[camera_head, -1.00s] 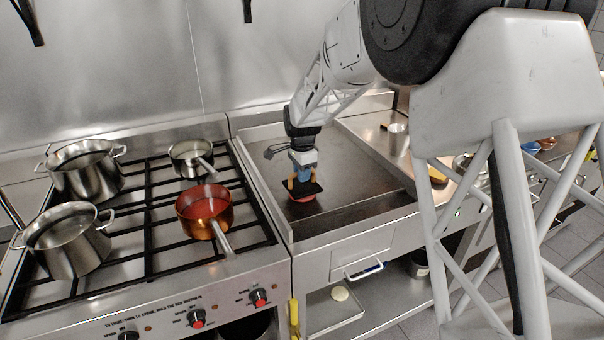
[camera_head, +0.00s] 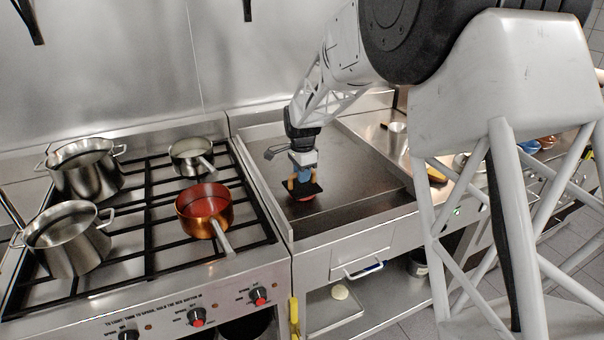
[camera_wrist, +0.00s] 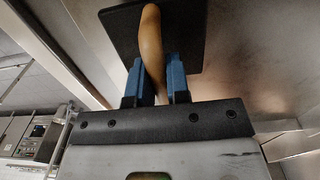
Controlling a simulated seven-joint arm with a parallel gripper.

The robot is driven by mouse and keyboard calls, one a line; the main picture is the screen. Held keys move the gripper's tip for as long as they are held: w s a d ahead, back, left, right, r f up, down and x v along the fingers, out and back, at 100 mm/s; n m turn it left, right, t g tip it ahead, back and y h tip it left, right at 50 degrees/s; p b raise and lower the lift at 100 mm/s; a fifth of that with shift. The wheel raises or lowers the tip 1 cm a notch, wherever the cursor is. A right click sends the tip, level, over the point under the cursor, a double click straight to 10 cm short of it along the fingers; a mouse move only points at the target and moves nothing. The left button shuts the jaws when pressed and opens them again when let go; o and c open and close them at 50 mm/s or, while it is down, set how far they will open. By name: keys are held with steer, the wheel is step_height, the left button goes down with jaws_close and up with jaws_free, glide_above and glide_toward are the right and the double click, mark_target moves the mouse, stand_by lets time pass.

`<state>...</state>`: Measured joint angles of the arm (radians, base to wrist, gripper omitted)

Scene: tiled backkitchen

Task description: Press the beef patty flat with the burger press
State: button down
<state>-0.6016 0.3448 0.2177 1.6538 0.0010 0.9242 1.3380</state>
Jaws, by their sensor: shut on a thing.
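The burger press (camera_head: 303,190) is a dark flat rectangular plate with a light wooden handle. It sits over the red beef patty (camera_head: 306,198) on the griddle (camera_head: 365,185). Only a thin red edge of the patty shows below the plate in the head view. My gripper (camera_head: 302,176) has blue fingers shut on the handle. In the wrist view my gripper (camera_wrist: 156,85) holds the wooden handle (camera_wrist: 151,42) between its fingers, with the dark plate (camera_wrist: 118,25) beyond. The patty is hidden there.
A stove with steel pots (camera_head: 68,238) and a copper pan (camera_head: 203,210) stands left of the griddle. The griddle has raised side walls (camera_head: 262,190). A small steel container (camera_head: 397,138) stands on the counter to the right. The griddle's right part is clear.

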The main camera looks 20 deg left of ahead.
steer(key=shift+f, duration=0.35)
stand_by(0.8)
steer(key=shift+r, duration=0.1)
steer(key=shift+r, duration=3.6)
steer(key=shift+f, duration=0.1)
